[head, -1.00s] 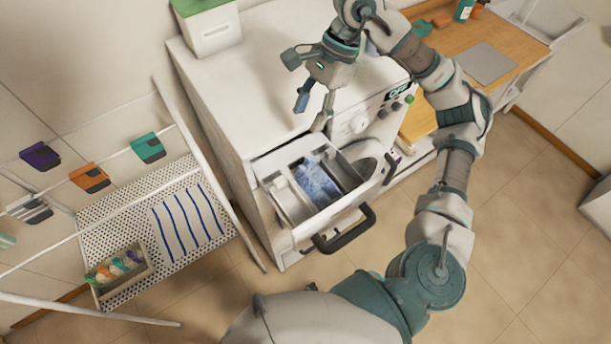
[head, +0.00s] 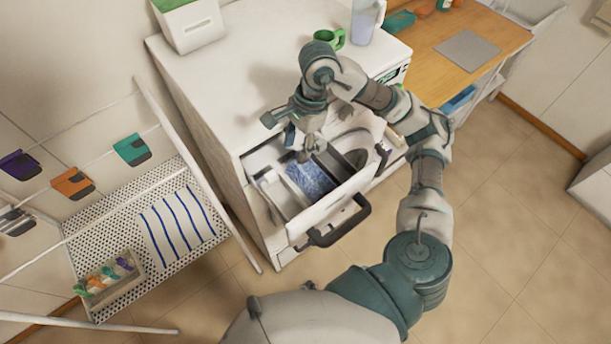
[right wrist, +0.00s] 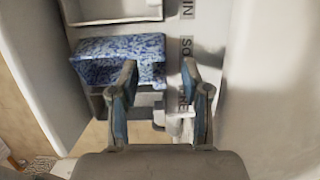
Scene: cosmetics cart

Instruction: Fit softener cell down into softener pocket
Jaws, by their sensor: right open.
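The softener cell, a blue-and-white speckled block (head: 312,178), is at the middle of the open washer drawer (head: 290,228). In the right wrist view the cell (right wrist: 118,58) lies beside a label starting "SO", and its near side face shows. The softener pocket under it is mostly hidden, so I cannot tell how deep the cell sits. My right gripper (head: 298,146) is over the drawer's inner end, by the cell. In the right wrist view its fingers (right wrist: 161,100) are apart with nothing held between them; the left finger overlaps the cell's corner. My left gripper is out of view.
The drawer has a dark handle (head: 335,228) in front. On the washer top (head: 240,90) stand a green cup (head: 328,40), a clear jug (head: 365,22) and a green-lidded box (head: 190,25). A drying rack (head: 215,195) stands left; a wooden counter (head: 425,60) is behind right.

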